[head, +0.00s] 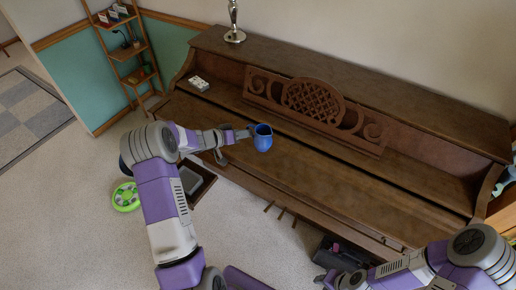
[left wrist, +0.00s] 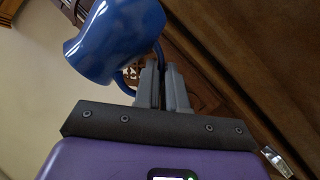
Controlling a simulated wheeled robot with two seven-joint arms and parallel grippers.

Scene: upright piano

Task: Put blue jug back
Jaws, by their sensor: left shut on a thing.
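The blue jug (head: 263,138) is held in front of the piano's music desk, over the piano's closed front lid in the head view. My left gripper (head: 243,133) is shut on the jug, coming at it from the left. In the left wrist view the jug (left wrist: 115,42) fills the upper left and its handle reaches down to the closed fingers (left wrist: 163,88). My right gripper (head: 335,283) is at the bottom of the head view, low in front of the piano; its fingers are too unclear to read.
The brown upright piano (head: 330,90) has a bare long top with a silver candlestick (head: 234,35) at its left end. A small white item (head: 199,84) lies at the piano's left. A wooden shelf (head: 128,50) stands at the back left. A green round object (head: 126,197) lies on the carpet.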

